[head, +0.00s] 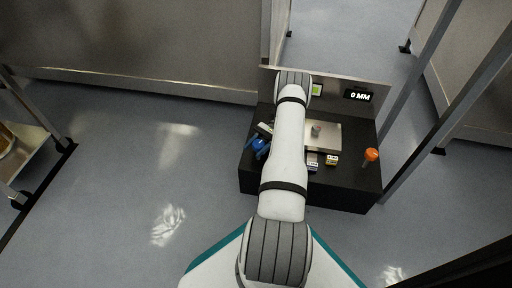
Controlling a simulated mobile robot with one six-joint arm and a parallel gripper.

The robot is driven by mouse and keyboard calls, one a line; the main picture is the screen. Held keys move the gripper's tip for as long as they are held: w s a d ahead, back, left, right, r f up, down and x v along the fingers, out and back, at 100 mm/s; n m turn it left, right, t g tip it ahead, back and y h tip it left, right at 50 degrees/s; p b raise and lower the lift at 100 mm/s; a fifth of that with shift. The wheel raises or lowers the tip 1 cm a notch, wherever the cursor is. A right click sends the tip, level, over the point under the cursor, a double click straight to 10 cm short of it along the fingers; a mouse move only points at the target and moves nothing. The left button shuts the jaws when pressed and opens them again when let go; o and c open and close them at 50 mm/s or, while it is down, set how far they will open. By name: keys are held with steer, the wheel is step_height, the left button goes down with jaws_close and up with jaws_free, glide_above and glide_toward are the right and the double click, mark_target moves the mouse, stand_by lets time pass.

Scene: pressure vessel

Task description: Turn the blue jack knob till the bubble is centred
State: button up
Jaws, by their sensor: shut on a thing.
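The blue jack knob (258,148) is at the left side of a black bench block, partly hidden by my gripper and arm. My gripper (263,138) is at the knob and shut on it; the fingertips are small and partly covered. A small yellow-green window (317,90) is on the grey back panel, beside my arm. It may be the level; no bubble can be made out at this size. A display (359,96) on the same panel reads "0 MM".
A silver plate (328,143) with a small grey post lies on the black block (345,195). An orange knob (371,154) stands at its right. Two small labelled pieces, white (312,166) and yellow (332,160), sit in front of the plate. Metal posts rise at the right.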

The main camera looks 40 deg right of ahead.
steer(key=shift+w+d, duration=0.1)
steer(key=shift+w, duration=0.05)
steer(key=o, duration=1)
steer(key=shift+c, duration=0.2)
step_height(320, 180, up, 10)
steer(key=p, duration=0.4)
steer(key=shift+p, duration=0.4)
